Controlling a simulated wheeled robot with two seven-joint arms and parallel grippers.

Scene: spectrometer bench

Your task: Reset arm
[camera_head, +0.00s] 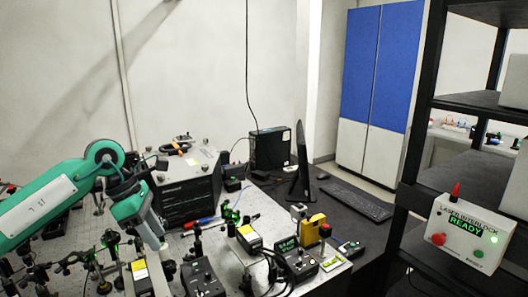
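My green and grey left arm comes in from the left edge and bends down over the optical bench (225,205). My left gripper (163,256) points down among the small posts and boxes on the bench. Its fingertips are small and partly lost against the equipment, so I cannot tell how far apart they are or whether they touch anything. My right arm and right gripper are not in view.
A black instrument box (188,190) stands behind the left gripper. Optical posts and control boxes (300,263) crowd the front. A monitor (302,165) and keyboard (357,200) are further back. A laser interlock box (462,235) reading READY is on the right shelf.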

